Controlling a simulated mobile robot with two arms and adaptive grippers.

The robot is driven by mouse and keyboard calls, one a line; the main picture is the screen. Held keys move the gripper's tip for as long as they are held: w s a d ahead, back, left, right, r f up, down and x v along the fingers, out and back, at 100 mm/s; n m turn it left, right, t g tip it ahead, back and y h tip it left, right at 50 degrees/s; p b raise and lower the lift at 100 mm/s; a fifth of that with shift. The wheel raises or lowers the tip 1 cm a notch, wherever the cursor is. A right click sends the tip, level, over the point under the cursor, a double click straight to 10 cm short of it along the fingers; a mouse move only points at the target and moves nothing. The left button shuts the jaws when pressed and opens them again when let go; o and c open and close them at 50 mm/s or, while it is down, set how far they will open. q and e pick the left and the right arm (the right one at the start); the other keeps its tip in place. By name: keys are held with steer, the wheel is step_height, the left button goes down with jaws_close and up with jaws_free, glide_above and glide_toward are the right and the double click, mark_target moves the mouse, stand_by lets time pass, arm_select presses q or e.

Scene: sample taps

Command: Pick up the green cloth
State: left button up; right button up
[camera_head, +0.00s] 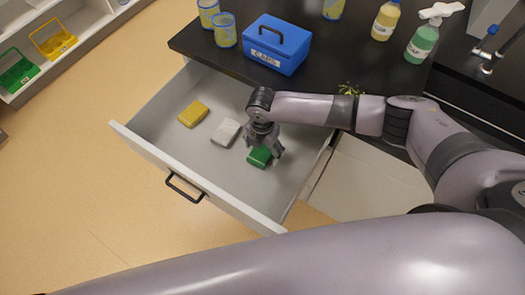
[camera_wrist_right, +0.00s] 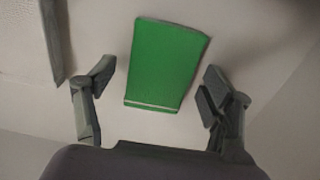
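The green cloth (camera_head: 260,157) lies folded on the floor of the open drawer (camera_head: 160,152), near its right end. In the right wrist view the green cloth (camera_wrist_right: 165,65) is a flat rectangular block between and beyond the fingertips. My right gripper (camera_head: 270,148) is inside the drawer, above the cloth, and hides part of it. In the right wrist view my right gripper (camera_wrist_right: 157,85) is open, with one finger on each side of the cloth and gaps between. Whether it touches the drawer floor I cannot tell. My left gripper is not in view.
A white cloth (camera_head: 225,132) and a yellow cloth (camera_head: 193,114) lie left of the green one in the drawer. A blue box (camera_head: 277,43), cups and bottles stand on the black counter (camera_head: 340,65) behind. The drawer's front wall (camera_head: 200,181) has a dark handle.

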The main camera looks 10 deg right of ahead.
steer(key=c, duration=0.9)
steer(key=shift+r, duration=0.1)
